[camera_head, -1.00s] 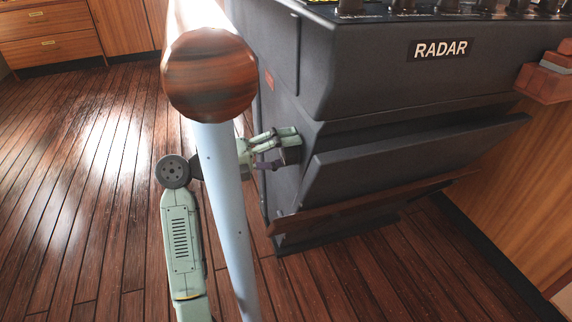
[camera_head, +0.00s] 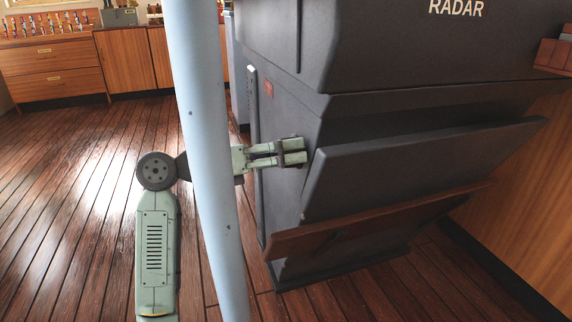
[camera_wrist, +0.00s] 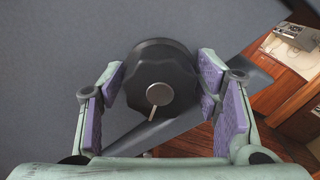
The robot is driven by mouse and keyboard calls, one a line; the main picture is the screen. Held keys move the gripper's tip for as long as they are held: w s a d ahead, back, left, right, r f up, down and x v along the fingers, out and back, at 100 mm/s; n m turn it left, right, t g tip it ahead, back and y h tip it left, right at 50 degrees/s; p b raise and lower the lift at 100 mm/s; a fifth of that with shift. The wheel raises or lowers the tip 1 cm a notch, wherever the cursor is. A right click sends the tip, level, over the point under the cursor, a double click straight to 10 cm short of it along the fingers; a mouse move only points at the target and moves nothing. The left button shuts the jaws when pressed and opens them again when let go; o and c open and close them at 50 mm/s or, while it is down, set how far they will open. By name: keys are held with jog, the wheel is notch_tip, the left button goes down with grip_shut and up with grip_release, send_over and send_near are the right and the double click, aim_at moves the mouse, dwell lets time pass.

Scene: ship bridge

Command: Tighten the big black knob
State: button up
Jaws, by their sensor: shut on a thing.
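The big black knob (camera_wrist: 150,68) fills the middle of the wrist view, on the grey side face of the radar console (camera_head: 290,85). It has a lobed rim and a silver centre cap with a short pale bar pointing down. My gripper (camera_wrist: 161,80) has its purple-padded fingers on the knob's left and right sides, shut on it. In the head view, my gripper (camera_head: 292,152) reaches from the left to the console's side. There the fingers hide most of the knob.
A pale blue post (camera_head: 205,150) stands upright in front of my arm in the head view. A sloped panel with a wooden ledge (camera_head: 380,222) juts from the console. Plank floor (camera_head: 80,190) is open to the left. Wooden cabinets (camera_head: 55,70) stand at the back.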

jog(key=shift+f+m+b, duration=0.1)
jog(key=shift+m+b, duration=0.55)
jog(key=shift+m, duration=0.25)
jog(key=o, duration=1)
jog(key=shift+a, duration=0.1)
jog(key=v, duration=1.2)
